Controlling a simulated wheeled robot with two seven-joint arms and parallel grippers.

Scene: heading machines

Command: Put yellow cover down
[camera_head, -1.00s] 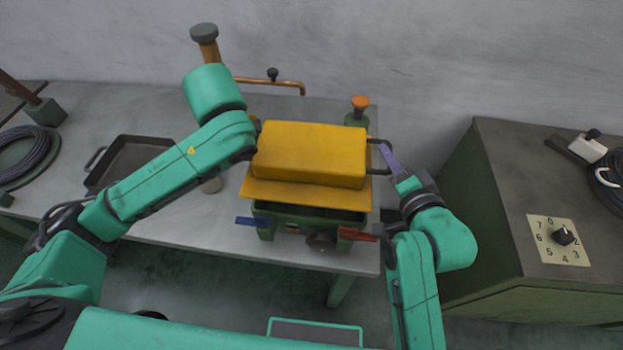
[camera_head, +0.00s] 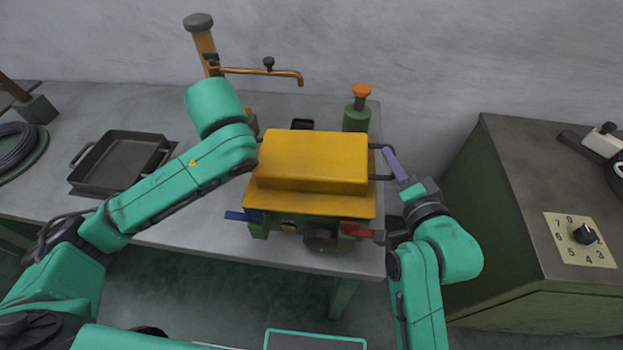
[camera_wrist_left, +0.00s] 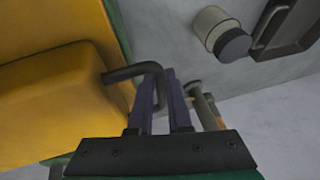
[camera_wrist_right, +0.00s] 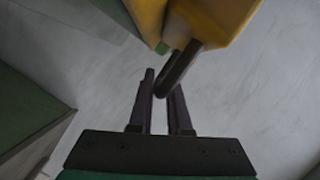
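The yellow cover (camera_head: 313,160) sits level over the green machine (camera_head: 330,229), its flange close to the machine's top edge; whether it touches all round I cannot tell. My left gripper is mostly hidden behind its arm in the head view. In the left wrist view, the left gripper (camera_wrist_left: 160,95) has its fingers closed around the cover's dark left handle (camera_wrist_left: 135,72). My right gripper (camera_head: 391,162) is at the right handle (camera_head: 382,177).
A blue lever (camera_head: 240,216) and a red lever (camera_head: 357,230) stick out at the machine's front. An orange-capped post (camera_head: 361,92) stands behind it. A dark tray (camera_head: 120,162) lies left on the table. A green cabinet (camera_head: 500,215) with a dial (camera_head: 583,234) stands at right.

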